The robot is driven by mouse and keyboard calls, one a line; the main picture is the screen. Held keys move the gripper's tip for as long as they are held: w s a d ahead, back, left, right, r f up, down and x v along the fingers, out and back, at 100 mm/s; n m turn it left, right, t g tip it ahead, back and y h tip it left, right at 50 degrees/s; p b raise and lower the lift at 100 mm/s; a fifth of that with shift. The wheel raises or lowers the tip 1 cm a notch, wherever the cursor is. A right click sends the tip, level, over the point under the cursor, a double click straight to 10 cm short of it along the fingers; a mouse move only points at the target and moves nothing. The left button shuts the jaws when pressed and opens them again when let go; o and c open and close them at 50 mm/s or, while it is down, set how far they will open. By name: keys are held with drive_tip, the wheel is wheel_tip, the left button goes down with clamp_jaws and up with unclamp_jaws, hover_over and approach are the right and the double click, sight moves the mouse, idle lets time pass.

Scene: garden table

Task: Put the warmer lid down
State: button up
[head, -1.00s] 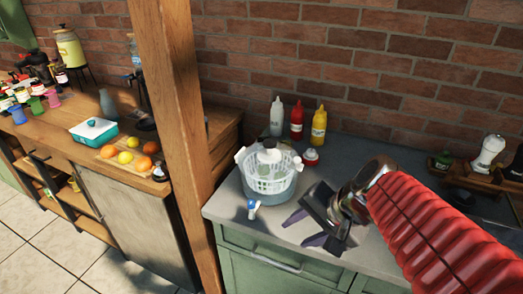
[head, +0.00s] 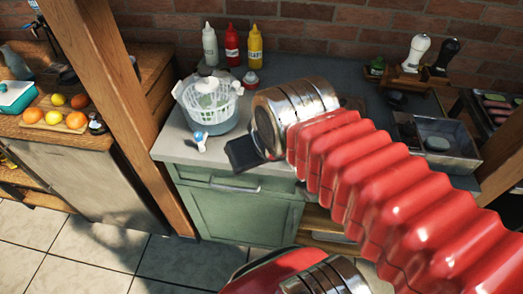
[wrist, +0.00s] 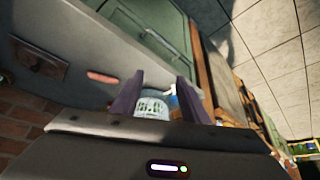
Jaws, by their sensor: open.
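My gripper is open, its two purple fingers apart and nothing between them in the wrist view (wrist: 158,82). In the head view its dark body (head: 247,153) is over the front edge of the grey counter, right of the salad spinner, and the fingers are hidden. I cannot make out the warmer lid for certain. A metal rectangular tray (head: 462,158) with a round grey item in it stands at the right of the counter, well away from my gripper. A dark square item (wrist: 38,60) lies on the counter in the wrist view.
A white basket in a spinner bowl (head: 208,119) stands at the counter's left, with a small blue-and-white item (head: 201,142) in front. Three bottles (head: 232,46) stand behind. A pink sausage-like item (wrist: 102,77) lies on the counter. A wooden post (head: 105,90) rises at left.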

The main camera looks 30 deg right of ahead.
drive_tip(key=w+d+f+m+g, duration=0.1)
drive_tip(key=w+d+m, duration=0.15)
drive_tip(key=d, duration=0.95)
drive_tip(key=w+d+f+m+g, duration=0.15)
drive_tip(key=w+d, duration=0.25)
drive_tip(key=d, duration=0.9)
drive_tip(key=w+d+f+m, duration=0.1)
drive_tip(key=w+d+f, duration=0.15)
drive_tip(key=d, duration=0.95)
drive_tip(key=w+d+r+n+t, duration=0.1)
drive_tip(key=w+d+r+n, duration=0.4)
drive_tip(key=d+n, duration=0.1)
drive_tip(key=shift+n+y, duration=0.4)
drive_tip(key=shift+n, duration=0.1)
drive_tip(key=shift+t, duration=0.25)
